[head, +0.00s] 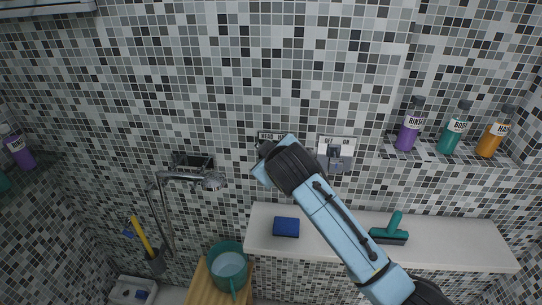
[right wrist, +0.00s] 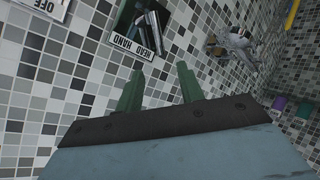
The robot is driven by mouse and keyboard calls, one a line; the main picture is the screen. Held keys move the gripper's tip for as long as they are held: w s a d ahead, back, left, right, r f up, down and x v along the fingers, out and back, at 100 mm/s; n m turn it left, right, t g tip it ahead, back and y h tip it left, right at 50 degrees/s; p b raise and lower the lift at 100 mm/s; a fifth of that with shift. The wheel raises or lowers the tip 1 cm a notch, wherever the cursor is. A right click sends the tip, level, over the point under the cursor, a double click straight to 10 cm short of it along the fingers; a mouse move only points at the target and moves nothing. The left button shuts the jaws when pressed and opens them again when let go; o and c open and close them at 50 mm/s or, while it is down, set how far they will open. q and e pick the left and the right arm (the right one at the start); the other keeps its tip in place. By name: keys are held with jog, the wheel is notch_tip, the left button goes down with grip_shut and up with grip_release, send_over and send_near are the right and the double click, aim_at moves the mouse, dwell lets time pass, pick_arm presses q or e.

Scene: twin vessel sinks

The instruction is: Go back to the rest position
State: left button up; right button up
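My right arm reaches up from the lower right of the head view to the tiled wall. Its gripper is mostly hidden there behind my own wrist. In the right wrist view the two green fingers of my right gripper (right wrist: 160,72) are apart, with only tiles seen between them. A dark wall control (right wrist: 140,22) labelled HEAD HAND is just beyond the fingertips; its label (head: 271,136) also shows in the head view above my wrist. I cannot tell whether the fingers touch it. My left gripper is not in view.
A wall plate with a knob (head: 336,152) is right of my wrist. A shower head (head: 212,182) is on the left. Below are a white ledge (head: 330,249) with a blue sponge (head: 286,228) and teal squeegee (head: 390,233), and a teal bucket (head: 228,268). Several bottles (head: 449,128) stand at right.

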dwell(0.3)
jog(key=s+d+f+m+g, duration=0.3)
jog(key=s+d+f, duration=0.2)
jog(key=s+f, duration=0.4)
jog(key=s+d+f+m+g+h, duration=0.1)
jog(key=s+d+f+m+g, duration=0.15)
jog(key=s+d, duration=0.45)
jog(key=s+d+f+m+g, duration=0.1)
jog(key=s+d+f, duration=0.2)
jog(key=s, duration=0.9)
jog(key=s+d+f+m+g+h, duration=0.1)
jog(key=s+d+f+g, duration=0.15)
jog(key=s+d, duration=0.45)
jog(key=s+a+f+b, duration=0.1)
jog(key=s+f+b, duration=0.15)
jog(key=f, duration=1.25)
jog(key=s+a+f+b, duration=0.15)
jog(key=f+b, duration=0.25)
jog(key=f, duration=1.2)
jog(key=s+d+f+g+b, duration=0.1)
jog(key=s+f+b, duration=0.2)
jog(key=s+f, duration=0.5)
jog(key=s+d+f+b, duration=0.2)
jog(key=s+f, duration=0.6)
jog(key=f, duration=0.6)
jog(key=shift+s+g+b, duration=0.35)
jog(key=shift+g+b, duration=0.05)
jog(key=shift+b, duration=0.25)
